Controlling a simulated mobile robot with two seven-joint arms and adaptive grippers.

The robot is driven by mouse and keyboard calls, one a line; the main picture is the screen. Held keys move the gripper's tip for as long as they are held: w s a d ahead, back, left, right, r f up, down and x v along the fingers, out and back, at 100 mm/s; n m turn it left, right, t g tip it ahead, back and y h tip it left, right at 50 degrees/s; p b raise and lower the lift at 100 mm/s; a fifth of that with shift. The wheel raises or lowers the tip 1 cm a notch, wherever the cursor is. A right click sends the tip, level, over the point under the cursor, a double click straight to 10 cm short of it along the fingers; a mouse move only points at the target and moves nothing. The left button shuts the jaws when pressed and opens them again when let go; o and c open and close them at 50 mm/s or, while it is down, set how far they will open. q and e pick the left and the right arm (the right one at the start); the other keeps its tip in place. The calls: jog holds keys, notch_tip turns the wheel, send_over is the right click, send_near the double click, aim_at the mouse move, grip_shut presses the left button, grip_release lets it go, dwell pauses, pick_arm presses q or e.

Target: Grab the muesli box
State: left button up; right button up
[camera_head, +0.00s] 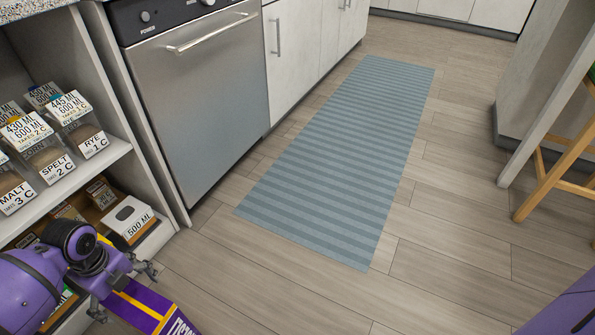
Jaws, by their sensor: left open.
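My left gripper (125,292) is at the lower left, in front of the low shelf, with its fingers spread apart. A purple box-like thing with yellow bands and white letters (158,311) shows at and below the fingers and is cut off by the bottom edge. Only part of its lettering shows, so I cannot tell for sure that it is the muesli box. I cannot tell whether the fingers touch it. My right gripper is out of view.
A shelf unit (112,154) at the left holds several labelled containers, among them a white-lidded one (128,217). A steel dishwasher (197,100) stands beside it. A striped rug (340,150) lies on the open floor. A wooden stool (549,180) stands at the right.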

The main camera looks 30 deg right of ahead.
pick_arm(q)
jog(key=f, duration=0.1)
jog(key=f+b, duration=0.1)
jog(key=f, duration=0.1)
jog(key=shift+s+d, duration=0.1)
jog(key=shift+s, duration=0.1)
jog(key=f+b, duration=0.1)
jog(key=f, duration=0.1)
jog(key=f+b, duration=0.1)
jog(key=f, duration=0.1)
jog(key=shift+s+b, duration=0.2)
jog(key=shift+b, duration=0.1)
jog(key=c, duration=2.1)
jog(key=shift+r, duration=0.1)
jog(key=shift+c, duration=0.4)
jog(key=shift+r, duration=0.1)
